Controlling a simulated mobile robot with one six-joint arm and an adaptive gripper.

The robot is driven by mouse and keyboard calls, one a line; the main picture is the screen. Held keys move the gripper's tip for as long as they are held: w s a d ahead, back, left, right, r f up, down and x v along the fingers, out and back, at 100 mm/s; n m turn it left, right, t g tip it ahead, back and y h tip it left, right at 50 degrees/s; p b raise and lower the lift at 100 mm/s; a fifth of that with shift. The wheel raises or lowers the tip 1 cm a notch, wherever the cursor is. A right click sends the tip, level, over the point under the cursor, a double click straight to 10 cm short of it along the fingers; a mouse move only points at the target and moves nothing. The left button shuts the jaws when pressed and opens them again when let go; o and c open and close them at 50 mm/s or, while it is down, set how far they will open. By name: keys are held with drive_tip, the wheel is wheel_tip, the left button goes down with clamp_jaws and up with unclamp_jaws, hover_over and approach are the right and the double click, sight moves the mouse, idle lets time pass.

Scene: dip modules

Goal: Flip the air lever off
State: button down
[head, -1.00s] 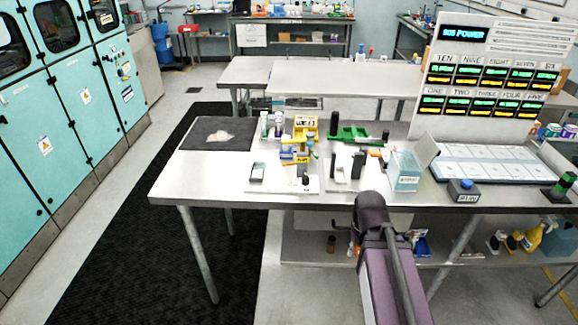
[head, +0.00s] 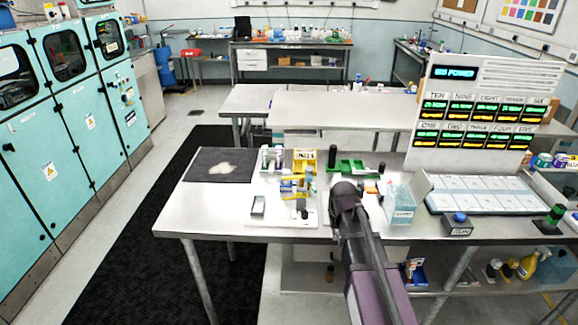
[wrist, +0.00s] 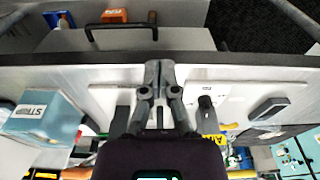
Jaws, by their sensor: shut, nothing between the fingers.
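A white plate (head: 283,218) on the near table edge carries a small dark upright knob or lever (head: 304,213) and a grey rectangular piece (head: 258,205). Yellow parts stand behind it. The plate also shows in the wrist view (wrist: 222,92), with its dark knob (wrist: 205,102) and a yellow label (wrist: 211,141) of which "AI" can be read. I cannot tell the lever's position for sure. My gripper (wrist: 160,70) is shut and empty, above the near edge of the table, beside the plate and apart from the knob. My arm hides the neighbouring plate in the head view.
A pale blue box (head: 399,205) stands right of my arm, with a blue-button box (head: 459,222) and a display panel (head: 485,110) beyond. A dark mat (head: 222,165) lies at the table's left. Bare tabletop (head: 205,205) lies left of the plate.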

wheel_tip(320, 180, up, 15)
drive_tip(key=n+t+p, duration=0.1)
drive_tip(key=t+p, duration=0.1)
drive_tip(key=p, duration=1.2)
hover_over(293, 178)
drive_tip(key=w, duration=0.2)
drive_tip(key=shift+w+a+r+y, duration=0.15)
drive_tip(key=shift+w+a+r, duration=0.1)
drive_tip(key=shift+a, duration=0.2)
drive_tip(key=shift+w+a+r+y, duration=0.15)
drive_tip(key=shift+w+a, duration=0.1)
drive_tip(key=shift+a, duration=0.15)
drive_tip(key=shift+f, duration=0.2)
drive_tip(key=d+b+x, duration=0.1)
drive_tip(key=b+x, duration=0.9)
drive_tip(key=shift+s+a+r+p, duration=0.1)
drive_tip(key=shift+s+r+p, duration=0.2)
drive_tip(key=shift+s, duration=0.6)
drive_tip(key=shift+s+a+r+p, duration=0.1)
drive_tip(key=shift+s+r+p, duration=0.15)
drive_tip(key=shift+s, duration=0.7)
drive_tip(key=shift+a+n, duration=0.15)
drive_tip(key=shift+n, duration=0.15)
